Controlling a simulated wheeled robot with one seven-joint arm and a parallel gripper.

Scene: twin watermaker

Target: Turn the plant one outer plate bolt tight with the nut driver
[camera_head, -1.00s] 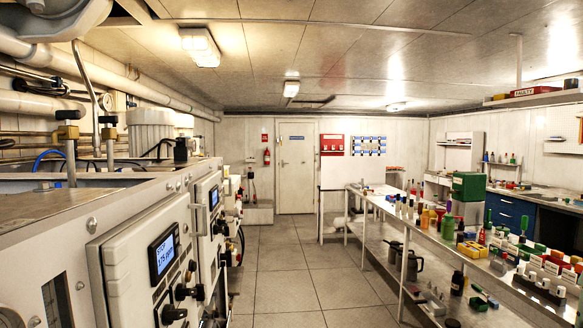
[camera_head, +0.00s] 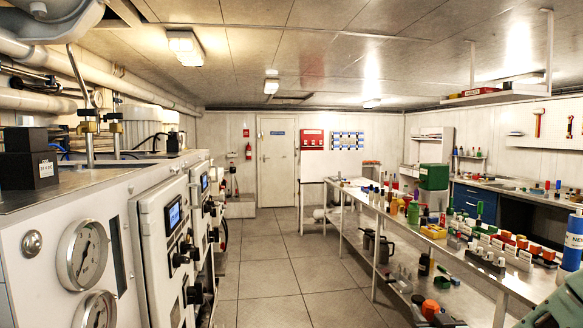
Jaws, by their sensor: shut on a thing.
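My gripper is not in view, and I cannot make out the nut driver. A light grey machine cabinet (camera_head: 60,215) fills the left side, with two round gauges (camera_head: 82,253) on its near face. I cannot tell whether this is plant one. No outer plate bolt can be told apart in this view. Farther along the cabinet, a panel with a small blue display (camera_head: 174,213) and black knobs faces the aisle.
A long metal bench (camera_head: 440,245) with many small bottles and coloured-cap items runs along the right. A black box (camera_head: 38,170) stands on the cabinet top. The tiled floor (camera_head: 285,265) between them is clear up to the white door (camera_head: 277,162).

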